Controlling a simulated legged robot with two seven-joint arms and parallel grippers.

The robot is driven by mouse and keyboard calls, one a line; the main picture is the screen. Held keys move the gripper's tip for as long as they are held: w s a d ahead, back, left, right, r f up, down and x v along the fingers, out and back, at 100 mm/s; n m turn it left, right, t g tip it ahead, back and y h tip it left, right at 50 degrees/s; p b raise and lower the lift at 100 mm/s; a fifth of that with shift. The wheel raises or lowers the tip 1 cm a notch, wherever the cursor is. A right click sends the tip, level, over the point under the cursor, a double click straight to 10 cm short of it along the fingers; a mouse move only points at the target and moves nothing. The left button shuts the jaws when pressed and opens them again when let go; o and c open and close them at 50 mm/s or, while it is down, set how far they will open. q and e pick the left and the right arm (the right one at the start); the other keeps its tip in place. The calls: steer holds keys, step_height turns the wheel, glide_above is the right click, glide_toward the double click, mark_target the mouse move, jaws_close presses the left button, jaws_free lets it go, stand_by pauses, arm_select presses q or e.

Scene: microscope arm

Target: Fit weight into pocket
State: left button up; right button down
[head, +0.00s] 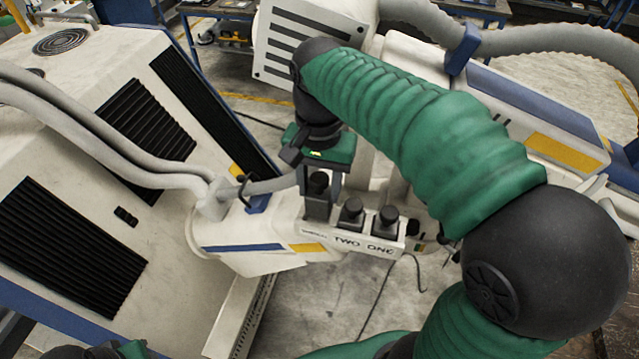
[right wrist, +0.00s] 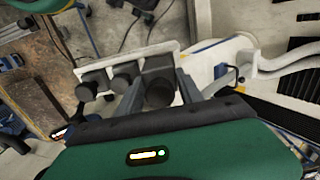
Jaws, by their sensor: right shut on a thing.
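My right gripper (head: 318,196) points down at the left end of a white panel (head: 362,242) marked "TWO" and "ONE". It is shut on a dark weight with a round knob (head: 318,181), which also shows between the fingers in the right wrist view (right wrist: 160,92). The held weight is upright, in line with two similar black weights, the middle one (head: 352,212) and the right one (head: 387,217). Its knob stands higher than theirs in the head view. The pocket under it is hidden, so I cannot tell whether its base is seated. My left gripper is not visible.
A large white cabinet with black vents (head: 150,125) fills the left. Grey hoses (head: 100,130) run from it toward the white machine arm carrying the panel. A vented white box (head: 300,45) stands behind my right arm. Open floor with a cable (head: 375,310) lies below.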

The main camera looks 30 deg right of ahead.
mark_target(319, 205)
steer(key=shift+r, duration=0.1)
stand_by(0.4)
steer(key=shift+f+b, duration=1.9)
steer(key=shift+f, duration=0.9)
steer(key=c, duration=0.8)
jaws_free()
steer(key=shift+o, duration=0.6)
steer(key=shift+a, duration=0.1)
